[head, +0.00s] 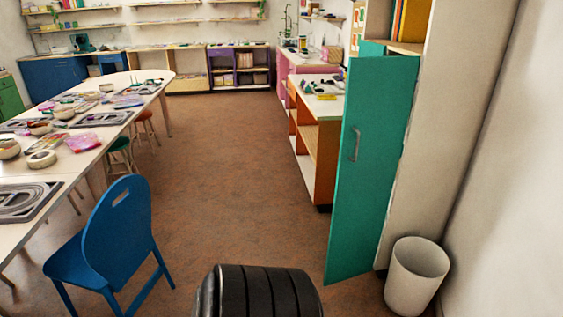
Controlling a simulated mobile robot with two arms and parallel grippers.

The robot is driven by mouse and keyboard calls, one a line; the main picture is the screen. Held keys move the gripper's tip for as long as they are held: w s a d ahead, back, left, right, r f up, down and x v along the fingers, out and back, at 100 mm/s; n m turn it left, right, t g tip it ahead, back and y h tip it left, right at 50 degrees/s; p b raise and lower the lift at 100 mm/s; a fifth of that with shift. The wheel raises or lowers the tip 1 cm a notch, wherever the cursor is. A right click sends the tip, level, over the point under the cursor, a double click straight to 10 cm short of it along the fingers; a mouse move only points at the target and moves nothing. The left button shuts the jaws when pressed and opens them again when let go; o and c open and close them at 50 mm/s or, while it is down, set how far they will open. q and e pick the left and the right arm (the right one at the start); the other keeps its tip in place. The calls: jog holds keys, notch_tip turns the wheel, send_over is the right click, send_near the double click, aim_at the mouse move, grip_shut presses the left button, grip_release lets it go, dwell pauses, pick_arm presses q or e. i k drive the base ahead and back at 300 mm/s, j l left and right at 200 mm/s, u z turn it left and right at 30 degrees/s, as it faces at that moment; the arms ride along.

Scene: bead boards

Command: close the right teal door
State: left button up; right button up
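A tall teal door (372,165) stands open on the right, swung out from a tall white cabinet (432,140). Its face with a grey vertical handle (356,145) is turned towards me. Its right edge lies along the cabinet side, and its lower left corner reaches out over the floor. A smaller strip of teal (371,48) shows behind its top edge; I cannot tell whether it is another door. The cabinet's lower inside is hidden behind the open door. Neither of my grippers is in view.
A white bin (416,273) stands on the floor beside the cabinet, right of the door. A blue chair (118,235) and a long white table (85,150) with trays and bowls are at left. An orange shelf unit (318,150) stands beyond the door. The middle floor is clear.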

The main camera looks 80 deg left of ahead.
aim_at(379, 90)
jog(key=u, duration=1.95)
